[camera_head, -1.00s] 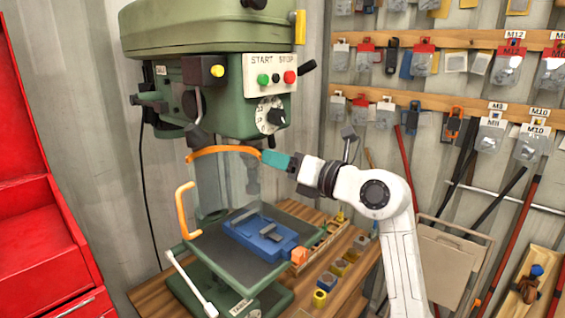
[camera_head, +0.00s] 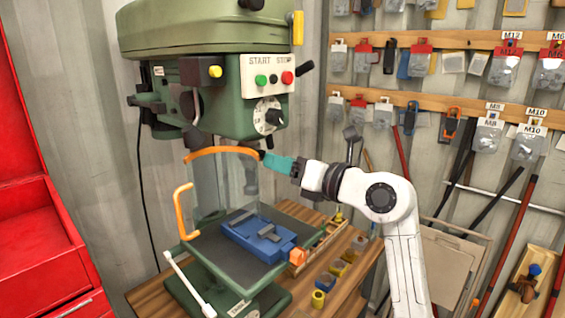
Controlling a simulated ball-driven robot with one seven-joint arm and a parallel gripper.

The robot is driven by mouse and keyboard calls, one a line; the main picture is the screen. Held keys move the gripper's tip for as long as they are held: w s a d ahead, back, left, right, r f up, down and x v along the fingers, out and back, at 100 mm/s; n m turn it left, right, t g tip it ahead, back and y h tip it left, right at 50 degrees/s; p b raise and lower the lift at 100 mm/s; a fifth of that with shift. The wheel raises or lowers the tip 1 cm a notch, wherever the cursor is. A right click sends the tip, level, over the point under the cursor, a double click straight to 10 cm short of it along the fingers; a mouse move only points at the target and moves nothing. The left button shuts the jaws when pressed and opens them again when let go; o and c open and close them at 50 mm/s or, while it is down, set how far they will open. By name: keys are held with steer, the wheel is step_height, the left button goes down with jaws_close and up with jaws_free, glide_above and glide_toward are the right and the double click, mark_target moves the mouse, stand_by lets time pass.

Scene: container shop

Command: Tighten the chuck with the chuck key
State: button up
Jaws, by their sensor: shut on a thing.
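The green drill press (camera_head: 225,100) stands at the left centre, with a clear guard (camera_head: 222,185) with an orange rim below its head. The chuck is not clearly seen; the dark parts under the head are hard to tell apart. My gripper (camera_head: 293,168) reaches in from the right, level with the guard's rim. It is shut on a teal piece with a dark tip, which looks like the chuck key (camera_head: 277,163). The tip is close to the right end of the orange rim. I cannot tell whether it touches anything.
A blue vise (camera_head: 258,238) sits on the press table below the guard. Small coloured blocks (camera_head: 338,270) line the wooden bench. A red cabinet (camera_head: 35,220) is at the left, and a wall rack of bagged parts (camera_head: 425,115) is at the right.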

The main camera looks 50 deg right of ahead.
steer(key=shift+s, duration=0.6)
steer(key=shift+s, duration=0.3)
steer(key=shift+s, duration=0.1)
steer(key=s, duration=0.6)
steer(key=shift+s+d, duration=0.15)
steer(key=shift+s, duration=0.25)
stand_by(0.3)
